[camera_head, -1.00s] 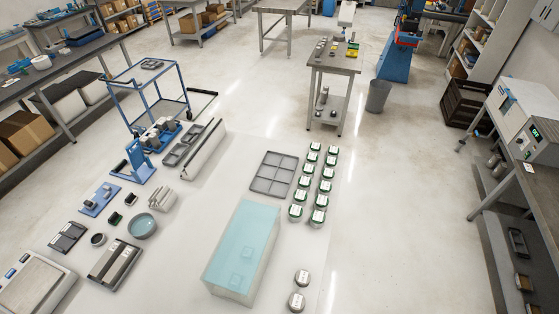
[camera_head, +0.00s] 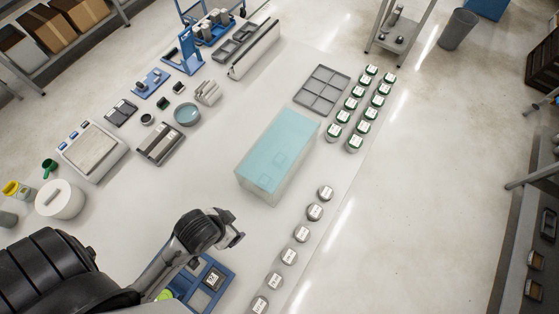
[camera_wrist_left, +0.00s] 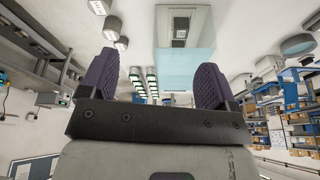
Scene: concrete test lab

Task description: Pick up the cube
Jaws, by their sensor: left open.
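A clear tank (camera_head: 291,130) with pale blue-green contents stands on the white table in the head view. Two faint cube-like shapes show through it, one nearer (camera_head: 265,181) and one farther (camera_head: 280,158); the tint blurs their details. My left gripper (camera_head: 234,230) is in front of the tank, to its lower left, apart from it. In the left wrist view my left gripper (camera_wrist_left: 153,88) shows two purple ridged fingers spread apart with nothing between them. The blue-green tank (camera_wrist_left: 190,62) shows beyond the fingers. My right gripper is in neither view.
Several lidded jars (camera_head: 314,211) line the table's right side, with a grey compartment tray (camera_head: 322,90) behind the tank. A blue tray (camera_head: 222,267) lies below my left gripper.

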